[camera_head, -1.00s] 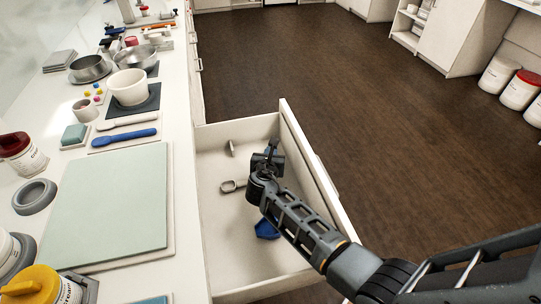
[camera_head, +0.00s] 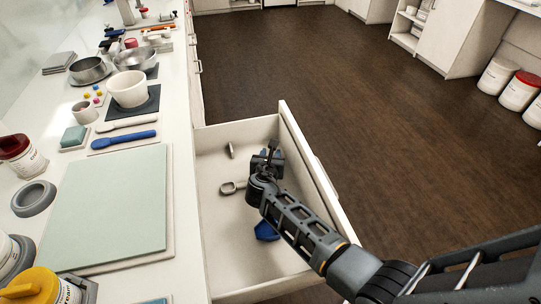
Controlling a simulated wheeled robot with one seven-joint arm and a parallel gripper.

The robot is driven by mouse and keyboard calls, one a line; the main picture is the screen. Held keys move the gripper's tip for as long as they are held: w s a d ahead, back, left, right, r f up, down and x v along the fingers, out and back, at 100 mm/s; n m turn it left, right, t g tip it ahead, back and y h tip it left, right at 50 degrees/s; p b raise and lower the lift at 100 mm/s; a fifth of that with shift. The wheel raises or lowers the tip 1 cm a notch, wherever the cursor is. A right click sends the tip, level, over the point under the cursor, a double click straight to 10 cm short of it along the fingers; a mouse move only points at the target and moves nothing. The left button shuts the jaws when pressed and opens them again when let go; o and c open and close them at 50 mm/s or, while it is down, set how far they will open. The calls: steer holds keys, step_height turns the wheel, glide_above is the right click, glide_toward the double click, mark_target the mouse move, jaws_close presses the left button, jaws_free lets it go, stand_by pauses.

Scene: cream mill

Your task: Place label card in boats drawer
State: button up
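The open white drawer (camera_head: 237,264) juts out from the counter. My gripper (camera_head: 266,158) is over or inside its far right part, and the arm hides much of that side. Inside the drawer, left of my gripper, are a grey piece with a rounded, hollow end (camera_head: 229,188) and a small narrow grey piece (camera_head: 231,151). A blue object (camera_head: 266,231) lies partly behind my arm. I cannot make out a label card for certain. The fingers are too small and dark to show whether they are open or hold anything.
The counter on the left holds a pale green mat (camera_head: 107,205), a blue spatula (camera_head: 122,139), a white bowl (camera_head: 128,89) and metal pans (camera_head: 90,69). The dark floor (camera_head: 300,70) beyond the drawer is clear.

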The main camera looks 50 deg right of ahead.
steer(key=p+v, duration=0.3)
steer(key=v, duration=0.9)
steer(key=shift+f, duration=0.1)
steer(key=shift+s+f, duration=0.1)
